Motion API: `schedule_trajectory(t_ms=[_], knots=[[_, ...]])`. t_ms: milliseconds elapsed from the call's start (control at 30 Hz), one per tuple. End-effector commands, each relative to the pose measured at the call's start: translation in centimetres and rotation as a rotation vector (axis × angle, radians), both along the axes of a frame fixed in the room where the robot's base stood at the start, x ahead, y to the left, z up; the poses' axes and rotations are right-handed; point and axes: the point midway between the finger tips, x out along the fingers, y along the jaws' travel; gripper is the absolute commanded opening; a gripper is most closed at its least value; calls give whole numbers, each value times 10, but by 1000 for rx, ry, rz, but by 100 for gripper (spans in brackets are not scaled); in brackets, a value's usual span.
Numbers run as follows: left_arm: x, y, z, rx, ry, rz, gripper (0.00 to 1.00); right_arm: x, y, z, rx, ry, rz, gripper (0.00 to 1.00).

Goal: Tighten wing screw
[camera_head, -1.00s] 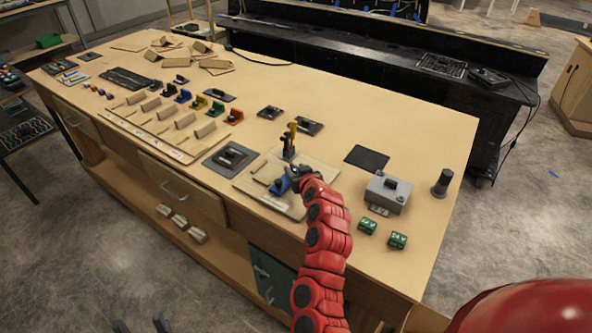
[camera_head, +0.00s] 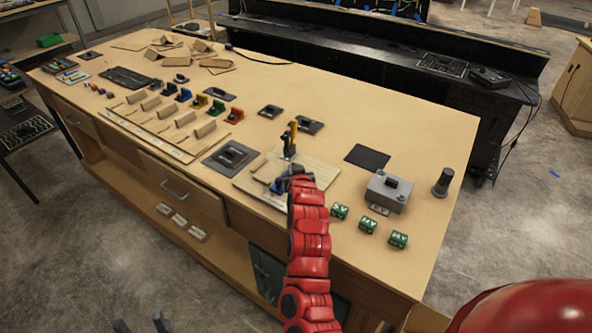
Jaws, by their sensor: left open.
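A wooden board (camera_head: 315,173) lies near the table's front edge. A yellow-and-black upright piece (camera_head: 291,136) stands at its back, and a blue part (camera_head: 277,186) sits on its front half. I cannot tell which piece is the wing screw. My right gripper (camera_head: 287,180) is over the board, beside the blue part and partly covering it. My own red wrist hides its fingers, so contact and jaw state cannot be seen. My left gripper (camera_head: 141,326) shows only as two dark, spread fingertips at the bottom edge, empty and away from the table top.
Right of the board are green blocks (camera_head: 368,225), a grey box (camera_head: 388,192), a dark cylinder (camera_head: 443,182) and a flat black pad (camera_head: 367,157). A black plate (camera_head: 231,158) lies left. Coloured pieces and wooden blocks fill the table's left; its far right is clear.

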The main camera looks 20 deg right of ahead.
Motion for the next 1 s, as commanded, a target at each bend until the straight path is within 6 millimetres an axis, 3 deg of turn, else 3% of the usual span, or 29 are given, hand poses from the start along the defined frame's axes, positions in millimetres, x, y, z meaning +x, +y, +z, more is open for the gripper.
schedule_trajectory(t_ms=[233,500,700,1000], knots=[[0,0,-67,0,0,0,58,4,10,-11,-5,-14,-214,0],[0,0,-149,0,0,0,58,6,12,-11,0,-14,-455,0],[0,0,-187,0,0,0,58,7,14,-8,1,-5,-584,0],[0,0,-217,0,0,0,58,9,15,-4,3,-1,-700,0]])
